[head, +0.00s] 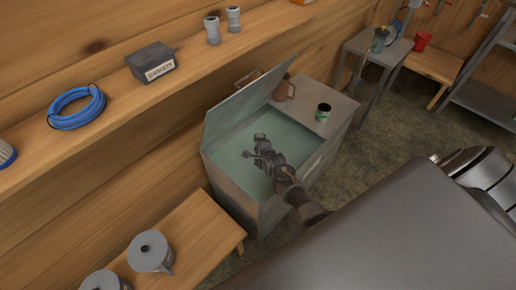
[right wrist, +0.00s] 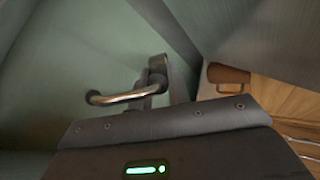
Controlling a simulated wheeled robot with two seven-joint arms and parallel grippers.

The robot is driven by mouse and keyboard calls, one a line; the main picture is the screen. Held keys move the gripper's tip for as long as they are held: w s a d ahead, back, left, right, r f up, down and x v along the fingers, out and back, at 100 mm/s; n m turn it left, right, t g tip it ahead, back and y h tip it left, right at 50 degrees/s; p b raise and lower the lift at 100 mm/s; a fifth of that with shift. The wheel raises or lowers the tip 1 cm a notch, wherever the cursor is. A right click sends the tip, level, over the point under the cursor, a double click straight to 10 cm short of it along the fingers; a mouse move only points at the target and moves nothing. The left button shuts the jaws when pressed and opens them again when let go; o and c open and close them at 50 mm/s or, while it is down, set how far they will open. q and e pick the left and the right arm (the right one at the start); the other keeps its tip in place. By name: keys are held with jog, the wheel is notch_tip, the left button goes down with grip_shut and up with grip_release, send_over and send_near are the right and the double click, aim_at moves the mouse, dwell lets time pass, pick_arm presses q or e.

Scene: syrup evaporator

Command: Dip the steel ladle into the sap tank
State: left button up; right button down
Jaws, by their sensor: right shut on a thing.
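The sap tank (head: 233,188) is a grey metal box with its lid (head: 245,103) raised and a pale green interior. My right gripper (head: 256,150) is over the open tank, inside its rim as seen in the head view. My left gripper is not in view.
A shelf with a blue hose coil (head: 76,108) runs along the wall.

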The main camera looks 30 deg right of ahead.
jog(key=shift+r, duration=3.15)
jog(key=shift+r, duration=3)
jog(key=shift+s+d, duration=0.1)
